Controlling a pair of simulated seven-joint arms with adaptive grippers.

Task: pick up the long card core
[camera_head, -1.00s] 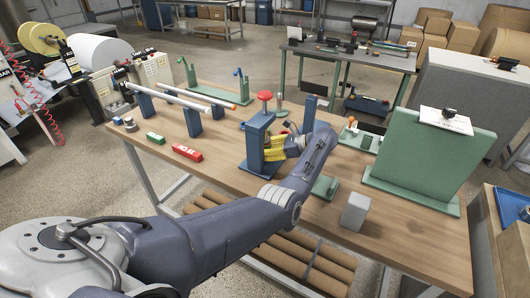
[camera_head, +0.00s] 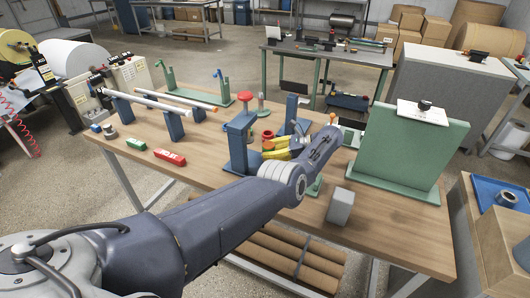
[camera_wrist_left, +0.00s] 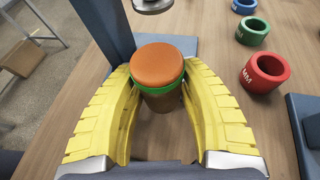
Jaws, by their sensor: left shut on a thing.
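The core is not clearly visible in the head view. My right gripper is not in view.
Red (camera_wrist_left: 264,72), green (camera_wrist_left: 252,31) and blue rings lie on the table (camera_head: 400,225) beside the gripper. Two pale rods (camera_head: 150,99) rest on blue posts at left. A green upright panel (camera_head: 408,148) and grey block (camera_head: 340,206) stand at right. The front right is clear.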

